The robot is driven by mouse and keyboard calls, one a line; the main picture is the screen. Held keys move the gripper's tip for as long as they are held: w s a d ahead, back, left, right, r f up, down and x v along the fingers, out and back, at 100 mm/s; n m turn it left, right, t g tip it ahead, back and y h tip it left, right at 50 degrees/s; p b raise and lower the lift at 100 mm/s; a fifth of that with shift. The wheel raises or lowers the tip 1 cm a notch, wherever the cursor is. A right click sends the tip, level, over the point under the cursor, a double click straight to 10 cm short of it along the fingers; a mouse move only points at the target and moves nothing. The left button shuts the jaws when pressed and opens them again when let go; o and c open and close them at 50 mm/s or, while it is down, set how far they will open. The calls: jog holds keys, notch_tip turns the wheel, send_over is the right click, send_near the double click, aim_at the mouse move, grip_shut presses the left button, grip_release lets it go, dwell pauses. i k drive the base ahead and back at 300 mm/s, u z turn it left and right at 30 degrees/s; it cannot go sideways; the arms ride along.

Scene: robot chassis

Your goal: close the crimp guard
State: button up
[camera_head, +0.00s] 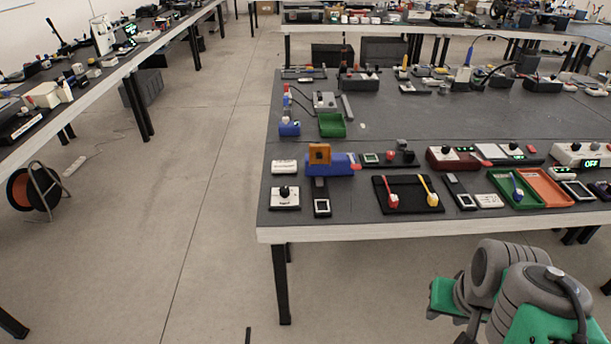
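A blue block-like device (343,163) stands near the left front corner of the dark-topped workbench. An orange square plate (319,154) with a dark centre stands upright at its left part; it looks like the crimp guard. Its hinge and its exact angle are too small to make out. My grey and green arm parts fill the lower right corner, in front of the bench and well apart from the device. I cannot make out gripper fingers among them.
Next to the device are a white box with a black knob (285,198), a small dark unit with a screen (321,197) and a black tray (408,194). A green tray (332,125) sits behind. Floor left of the bench is open; a cable reel (34,188) stands far left.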

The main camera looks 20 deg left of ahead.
aim_at(320, 154)
jog(key=k, duration=0.15)
jog(key=u, duration=1.85)
jog(key=i, duration=5.3)
jog(key=z, duration=4.8)
jog(key=i, duration=0.95)
jog(key=u, duration=0.1)
